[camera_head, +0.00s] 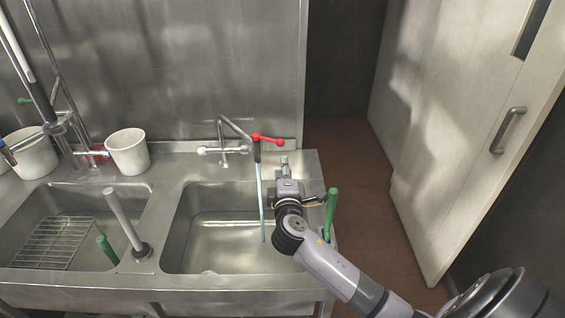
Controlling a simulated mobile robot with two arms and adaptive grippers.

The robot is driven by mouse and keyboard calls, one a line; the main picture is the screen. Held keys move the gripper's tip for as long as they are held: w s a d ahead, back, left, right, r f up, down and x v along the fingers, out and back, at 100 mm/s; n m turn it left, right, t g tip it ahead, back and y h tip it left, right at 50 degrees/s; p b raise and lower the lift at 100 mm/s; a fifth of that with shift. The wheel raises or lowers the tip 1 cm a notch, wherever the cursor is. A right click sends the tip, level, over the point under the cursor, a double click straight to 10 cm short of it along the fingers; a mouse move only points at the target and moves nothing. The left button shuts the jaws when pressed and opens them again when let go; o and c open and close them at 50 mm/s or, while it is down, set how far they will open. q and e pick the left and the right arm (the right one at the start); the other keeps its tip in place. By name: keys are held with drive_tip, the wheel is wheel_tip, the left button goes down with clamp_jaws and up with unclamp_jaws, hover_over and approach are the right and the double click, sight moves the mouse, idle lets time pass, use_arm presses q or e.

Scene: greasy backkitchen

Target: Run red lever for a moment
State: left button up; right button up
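A faucet (224,148) stands at the back of the right sink basin (195,225). A thin pale-blue stream of water (262,205) falls from the spout into the basin. My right gripper (285,160) comes in from the lower right and points toward the back wall. It is just right of and below the lever, with no clear contact. Its fingers are small and seen from behind, so whether they are open or shut cannot be told. My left gripper is not in view.
A green-handled item (331,213) stands at the sink's right edge. The left basin holds a wire rack (50,243) and a green handle (107,250). White buckets (128,152) stand behind. A white door (450,130) is at right.

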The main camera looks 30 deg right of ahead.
sight(281, 145)
drive_tip(key=shift+n+t, duration=0.4)
drive_tip(key=x, duration=0.3)
drive_tip(key=r+b+x, duration=0.1)
drive_tip(key=x, duration=0.2)
drive_tip(key=b+x, duration=0.1)
drive_tip(key=x, duration=0.2)
drive_tip(key=shift+w+r, duration=0.25)
drive_tip(key=shift+r, duration=0.05)
drive_tip(key=shift+s+a, duration=0.1)
drive_tip(key=shift+c, duration=0.6)
drive_tip(key=c, duration=0.5)
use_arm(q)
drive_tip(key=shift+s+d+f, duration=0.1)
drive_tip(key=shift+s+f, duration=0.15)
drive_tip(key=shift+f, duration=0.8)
